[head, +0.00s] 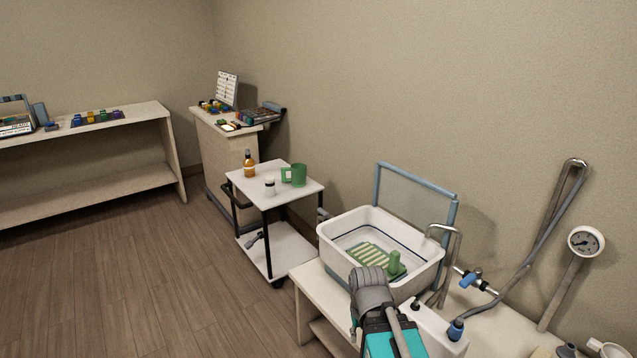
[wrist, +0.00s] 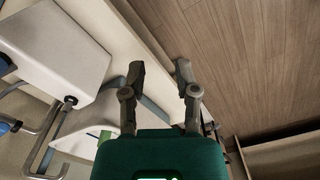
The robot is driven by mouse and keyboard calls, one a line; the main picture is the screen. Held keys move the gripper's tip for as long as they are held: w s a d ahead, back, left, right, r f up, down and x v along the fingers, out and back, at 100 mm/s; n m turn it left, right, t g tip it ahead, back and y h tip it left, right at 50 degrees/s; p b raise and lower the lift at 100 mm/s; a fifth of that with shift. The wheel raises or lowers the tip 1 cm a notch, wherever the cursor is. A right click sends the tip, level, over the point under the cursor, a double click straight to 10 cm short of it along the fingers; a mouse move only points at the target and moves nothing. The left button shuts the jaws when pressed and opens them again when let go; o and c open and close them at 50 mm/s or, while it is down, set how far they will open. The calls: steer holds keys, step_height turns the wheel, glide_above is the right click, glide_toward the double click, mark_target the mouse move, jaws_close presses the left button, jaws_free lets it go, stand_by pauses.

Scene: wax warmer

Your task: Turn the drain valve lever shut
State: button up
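A blue-handled valve (head: 470,280) sits on the pipe by the wall, right of the white basin (head: 330,240). I cannot tell whether it is the drain valve. No other lever shows clearly; the basin's near side is partly hidden by my arm. My gripper (head: 367,283) is in front of the basin's near edge. In the wrist view my gripper (wrist: 160,68) is open, its fingers apart with nothing clearly between them. A blue-grey strip (wrist: 152,108) shows behind the fingers; I cannot tell what it is.
The basin holds a green striped rack and a green piece (head: 394,263). A bent metal tap (head: 445,228) and a white box (head: 432,328) stand to its right. A gauge (head: 586,242) is farther right. A cart (head: 305,187) with a green mug stands left. The floor at left is clear.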

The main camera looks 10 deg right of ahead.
step_height(320, 180, up, 7)
steer(key=p, duration=0.5)
steer(key=shift+f, duration=0.2)
steer(key=shift+o, duration=0.3)
